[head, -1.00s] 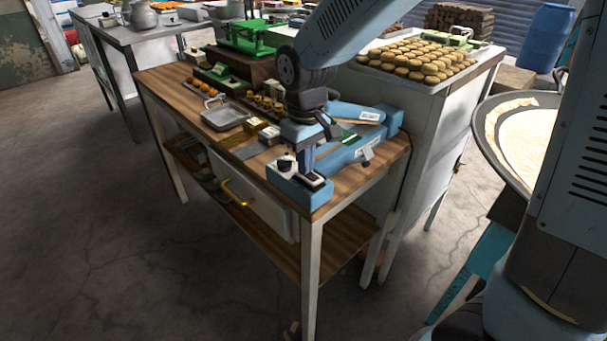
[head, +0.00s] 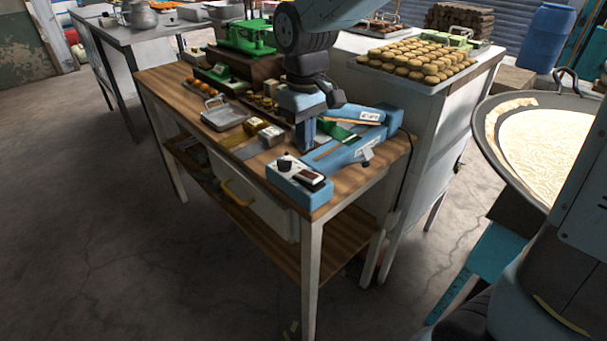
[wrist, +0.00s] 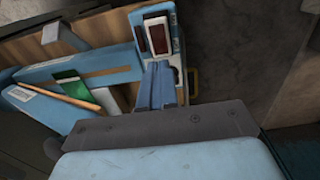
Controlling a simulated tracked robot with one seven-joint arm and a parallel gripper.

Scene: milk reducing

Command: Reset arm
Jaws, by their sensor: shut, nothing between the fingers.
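My gripper (head: 304,135) is shut and empty, pointing down over the wooden-topped table (head: 345,185) in the head view. It stands behind the near end of the blue device, above its long body or just beside it; I cannot tell whether it touches anything. The wrist view shows my closed blue fingers (wrist: 158,86) below the device's control end. This blue device (head: 290,184) has a dark knob and a dark red switch in a white frame, which also shows in the wrist view (wrist: 158,38).
A metal tray (head: 222,115), small boxes (head: 262,130) and a green scale (head: 246,38) sit on the same table. A white cabinet with a tray of buns (head: 418,62) stands behind. A large pan (head: 540,140) is at right. Open floor (head: 110,240) lies at left.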

